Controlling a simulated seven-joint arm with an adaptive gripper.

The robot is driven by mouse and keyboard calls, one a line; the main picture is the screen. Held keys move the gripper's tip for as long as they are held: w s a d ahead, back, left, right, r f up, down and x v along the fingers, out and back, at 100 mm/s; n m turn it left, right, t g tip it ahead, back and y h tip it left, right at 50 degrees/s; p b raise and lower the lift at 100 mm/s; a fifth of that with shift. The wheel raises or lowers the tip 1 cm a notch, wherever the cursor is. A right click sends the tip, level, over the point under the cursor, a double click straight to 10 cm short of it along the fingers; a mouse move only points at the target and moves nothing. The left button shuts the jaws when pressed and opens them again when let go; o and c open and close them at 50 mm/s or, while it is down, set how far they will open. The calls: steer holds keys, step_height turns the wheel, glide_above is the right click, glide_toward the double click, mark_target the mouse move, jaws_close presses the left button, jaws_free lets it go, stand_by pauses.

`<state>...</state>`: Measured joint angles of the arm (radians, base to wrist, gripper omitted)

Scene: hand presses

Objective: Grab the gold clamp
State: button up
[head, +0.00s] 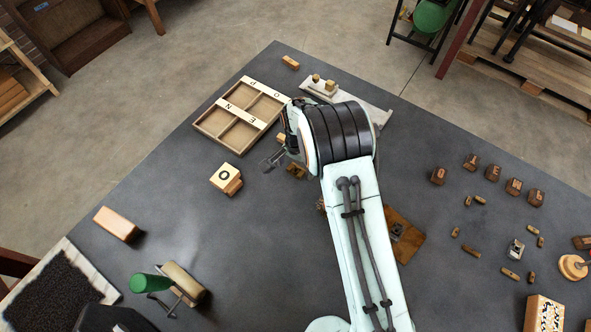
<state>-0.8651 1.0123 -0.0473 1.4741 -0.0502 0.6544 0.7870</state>
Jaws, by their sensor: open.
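My arm reaches up from the bottom of the head view, and its wrist hangs over the dark table (200,255). My gripper (272,160) shows only in part at the left of the wrist, open. A small gold-brown thing (296,171) lies just right of the gripper, partly hidden by the wrist. It may be the gold clamp, but it is too small and covered to be sure. I cannot tell whether the gripper touches it. I see nothing held in the gripper.
A compartmented wooden tray (204,128) is left of the gripper, with a lettered block (224,176) in front of it. A pale board (377,113) lies behind the wrist. A brown board (411,246) with a metal piece is right of my arm. Several wooden pieces lie farther right.

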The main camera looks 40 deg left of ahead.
steer(key=shift+c, duration=0.3)
steer(key=c, duration=1.2)
steer(key=shift+r, duration=0.1)
steer(key=shift+c, duration=0.2)
